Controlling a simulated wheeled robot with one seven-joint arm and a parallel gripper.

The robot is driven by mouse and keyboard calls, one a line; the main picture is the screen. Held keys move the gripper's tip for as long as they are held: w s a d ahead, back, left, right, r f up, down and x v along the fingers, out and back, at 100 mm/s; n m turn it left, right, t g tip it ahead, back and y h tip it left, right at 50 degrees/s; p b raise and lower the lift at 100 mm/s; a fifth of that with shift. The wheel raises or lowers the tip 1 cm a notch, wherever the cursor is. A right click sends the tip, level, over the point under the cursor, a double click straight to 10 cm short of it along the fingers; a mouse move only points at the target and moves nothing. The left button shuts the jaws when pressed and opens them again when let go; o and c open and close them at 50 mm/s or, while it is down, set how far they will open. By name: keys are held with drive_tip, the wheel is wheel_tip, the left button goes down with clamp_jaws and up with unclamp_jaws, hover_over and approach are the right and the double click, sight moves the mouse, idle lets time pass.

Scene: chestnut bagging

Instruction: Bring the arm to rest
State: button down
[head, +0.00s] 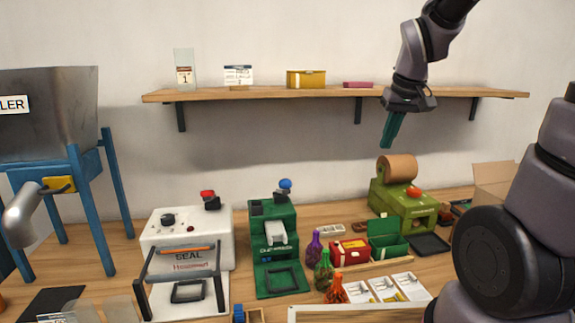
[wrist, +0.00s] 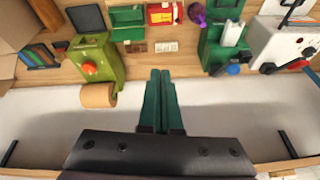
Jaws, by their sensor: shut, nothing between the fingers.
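My gripper (head: 390,130) hangs from my arm in front of the wall shelf at the right in the head view, fingers pointing down, well above the table. In the wrist view my gripper (wrist: 160,75) has its green fingers together with nothing between them. It is apart from everything around it. The wrist view looks down past the fingers onto the table and the machines, with the picture upside down relative to the head view.
The wooden shelf (head: 250,94) with small items is behind my gripper. Below are an olive machine with a brown roll (head: 398,168), a green machine (head: 272,238), a white sealer (head: 185,240), and coloured bags and boxes. A blue-legged hopper (head: 50,120) stands left.

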drive_tip(key=s+r+m+t+y, duration=0.1)
drive_tip(key=s+r+m+t, duration=0.2)
drive_tip(key=s+r, duration=0.6)
drive_tip(key=s+m, duration=0.1)
drive_tip(key=s, duration=0.2)
drive_tip(key=shift+s+d+r+m, duration=0.15)
drive_tip(key=shift+s+d+m, duration=0.05)
drive_tip(key=shift+d+m, duration=0.2)
idle(0.7)
